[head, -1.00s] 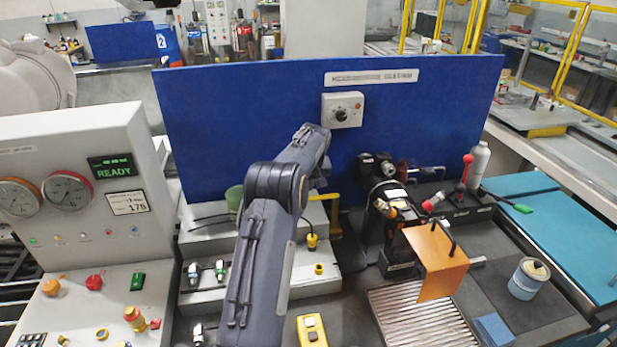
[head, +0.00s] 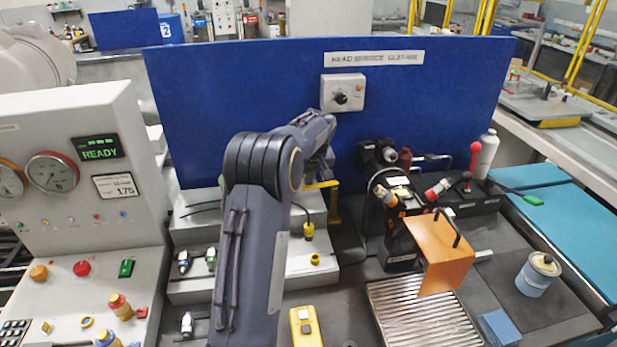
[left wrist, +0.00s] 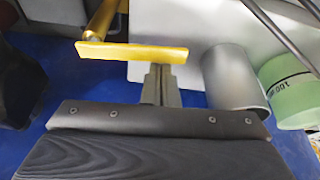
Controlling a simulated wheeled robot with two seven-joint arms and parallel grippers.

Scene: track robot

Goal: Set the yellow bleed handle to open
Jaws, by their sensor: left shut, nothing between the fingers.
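The yellow bleed handle (head: 322,185) shows in the head view just right of my left wrist, as a short level bar beside a yellow upright. Part of it is hidden behind my arm. In the left wrist view the yellow bar (left wrist: 133,52) lies crosswise, with a rounded yellow stem (left wrist: 103,18) rising at its left end. My left gripper (left wrist: 161,72) is shut and empty, its fingertips at the right half of the bar's near edge. I cannot tell whether they touch it. In the head view my arm hides these fingers. My right gripper is not in view.
A silver cylinder (left wrist: 232,75) and a green container (left wrist: 288,90) stand right of the fingers in the wrist view. A blue panel (head: 240,100) with a dial box (head: 343,92) stands behind. An orange bent plate (head: 436,255) stands to the right, a gauge console (head: 75,195) to the left.

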